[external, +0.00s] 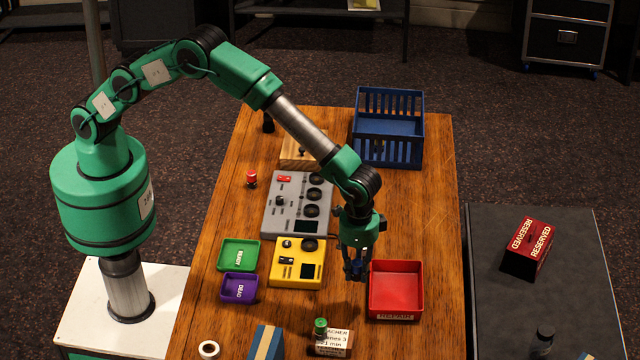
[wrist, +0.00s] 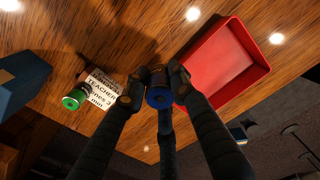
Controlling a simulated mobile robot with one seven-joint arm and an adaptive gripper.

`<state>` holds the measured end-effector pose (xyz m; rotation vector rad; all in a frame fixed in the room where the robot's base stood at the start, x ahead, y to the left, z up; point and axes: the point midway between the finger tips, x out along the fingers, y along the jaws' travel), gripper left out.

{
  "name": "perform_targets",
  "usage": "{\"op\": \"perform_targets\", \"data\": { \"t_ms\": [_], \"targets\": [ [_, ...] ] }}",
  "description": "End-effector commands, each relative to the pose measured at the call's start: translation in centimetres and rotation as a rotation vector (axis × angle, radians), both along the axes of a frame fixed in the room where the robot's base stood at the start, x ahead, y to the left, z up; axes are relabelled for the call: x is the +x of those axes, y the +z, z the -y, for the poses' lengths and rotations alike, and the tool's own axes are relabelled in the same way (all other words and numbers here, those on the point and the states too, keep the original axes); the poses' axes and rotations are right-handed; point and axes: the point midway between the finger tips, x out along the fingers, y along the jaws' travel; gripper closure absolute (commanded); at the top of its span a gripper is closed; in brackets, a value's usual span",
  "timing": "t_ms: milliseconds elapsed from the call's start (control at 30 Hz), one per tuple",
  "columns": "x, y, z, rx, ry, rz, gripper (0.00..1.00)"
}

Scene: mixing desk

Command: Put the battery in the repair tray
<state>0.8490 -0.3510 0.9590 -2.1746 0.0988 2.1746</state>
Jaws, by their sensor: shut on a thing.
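A blue-ended, dark cylindrical battery (wrist: 158,97) is held between the fingers of my gripper (external: 356,271). In the wrist view the fingers close around its sides, and its blue end faces the camera. The fingers hide much of it in the external view. The red repair tray (external: 396,314) stands on the wooden table just right of my gripper, with its label on the front edge. The tray also shows in the wrist view (wrist: 225,65) to the right of the fingers. It looks empty.
A yellow box (external: 298,262) and grey mixer (external: 297,204) lie left of my gripper, with green (external: 239,255) and purple trays (external: 239,288) beyond. A blue crate (external: 388,127) stands at the back.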

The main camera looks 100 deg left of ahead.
Motion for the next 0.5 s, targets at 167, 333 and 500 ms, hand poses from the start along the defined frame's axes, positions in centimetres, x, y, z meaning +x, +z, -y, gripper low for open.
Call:
{"op": "perform_targets", "data": {
  "t_ms": [167,333,500],
  "targets": [
    [3.2,0.4,-1.4,0.0,0.104,0.0,1.0],
    [5.7,0.3,-2.6,0.0,0.191,0.0,1.0],
    [7.3,0.3,-3.5,0.0,0.251,0.001,1.0]
  ]
}}
